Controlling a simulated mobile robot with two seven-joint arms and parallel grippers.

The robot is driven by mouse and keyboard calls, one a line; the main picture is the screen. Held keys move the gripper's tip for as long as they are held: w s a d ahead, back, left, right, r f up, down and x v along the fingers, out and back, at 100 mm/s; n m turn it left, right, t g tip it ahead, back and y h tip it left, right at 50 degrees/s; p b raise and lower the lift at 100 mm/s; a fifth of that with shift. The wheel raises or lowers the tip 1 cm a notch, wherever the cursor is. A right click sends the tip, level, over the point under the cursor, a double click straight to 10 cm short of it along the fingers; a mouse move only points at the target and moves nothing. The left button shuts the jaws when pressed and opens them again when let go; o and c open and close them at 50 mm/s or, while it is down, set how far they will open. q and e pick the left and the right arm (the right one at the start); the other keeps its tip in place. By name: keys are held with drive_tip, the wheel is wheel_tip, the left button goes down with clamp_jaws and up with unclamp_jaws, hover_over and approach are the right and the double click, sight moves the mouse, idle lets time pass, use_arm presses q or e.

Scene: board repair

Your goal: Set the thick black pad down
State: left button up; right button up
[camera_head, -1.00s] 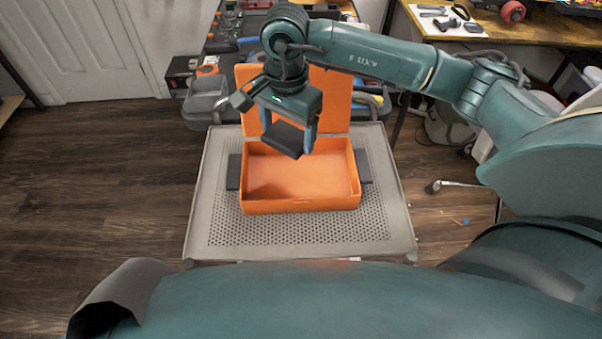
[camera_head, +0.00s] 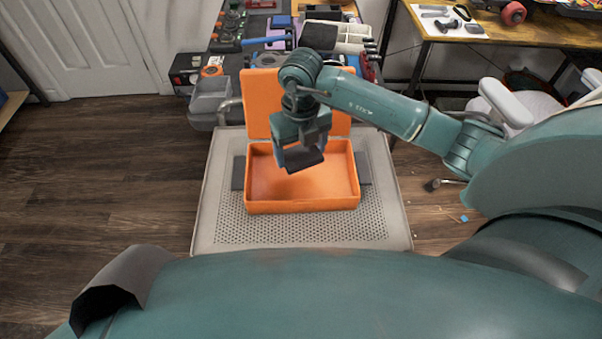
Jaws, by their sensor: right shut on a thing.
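The thick black pad (camera_head: 304,161) is in my right gripper (camera_head: 300,158), which is shut on it. The gripper and pad are over the open orange case (camera_head: 252,207), in its back middle part as seen from the head. The pad is slightly tilted, and I cannot tell how high it is above the case floor. The visible floor of the case is bare; the gripper and pad hide part of its back. The case lid (camera_head: 256,105) stands up behind. My left gripper is not in view.
The case sits on a grey perforated cart top (camera_head: 230,228). Dark grey flat pieces show at its left (camera_head: 238,173) and right (camera_head: 362,168). Behind, a cluttered bench holds tools and a clear bin (camera_head: 210,97). A wooden table (camera_head: 545,40) is at the back right.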

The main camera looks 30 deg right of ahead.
sight(301, 155)
drive_tip(key=shift+f, duration=3.95)
drive_tip(key=shift+f, duration=0.1)
drive_tip(key=o, duration=1.2)
wheel_tip(301, 155, up, 12)
drive_tip(key=shift+r, duration=0.15)
drive_tip(key=shift+s, duration=0.1)
